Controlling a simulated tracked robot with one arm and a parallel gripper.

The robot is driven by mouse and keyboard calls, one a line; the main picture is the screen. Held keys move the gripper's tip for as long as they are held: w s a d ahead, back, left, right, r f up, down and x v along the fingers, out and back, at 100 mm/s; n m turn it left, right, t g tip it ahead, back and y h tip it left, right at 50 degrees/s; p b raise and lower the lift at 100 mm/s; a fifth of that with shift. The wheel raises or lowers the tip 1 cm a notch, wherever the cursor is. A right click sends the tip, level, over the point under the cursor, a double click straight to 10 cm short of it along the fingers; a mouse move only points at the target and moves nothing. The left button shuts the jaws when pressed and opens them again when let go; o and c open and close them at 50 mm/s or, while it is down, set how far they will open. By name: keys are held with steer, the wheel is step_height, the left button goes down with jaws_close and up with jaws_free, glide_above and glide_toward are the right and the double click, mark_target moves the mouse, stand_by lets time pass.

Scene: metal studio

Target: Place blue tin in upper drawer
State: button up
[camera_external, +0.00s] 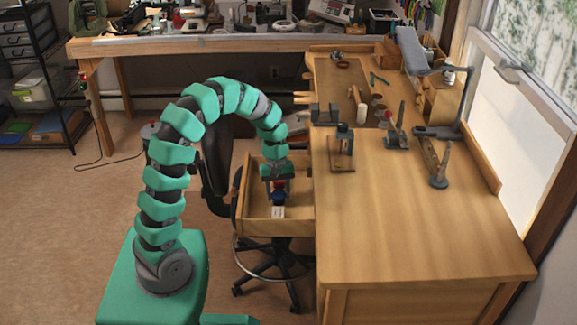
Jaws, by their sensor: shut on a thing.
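The upper drawer (255,228) is pulled open from the left side of the wooden workbench. My gripper (279,191) points down inside the drawer's outline. It is shut on the small dark blue tin (279,200), which is partly hidden by the fingers. A red part shows just above the blue, between the fingers. A small white object (278,213) shows right below the tin. I cannot tell whether the tin touches the drawer floor.
The workbench top (420,220) is clear at the front. A wooden stand with a dark top (341,150), dark blocks (324,113) and several tools stand farther back. An office chair (270,265) is under the drawer. A long bench (200,45) runs along the back.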

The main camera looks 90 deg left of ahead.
steer(key=shift+f, duration=0.3)
steer(key=o, duration=1.1)
steer(key=shift+o, duration=0.2)
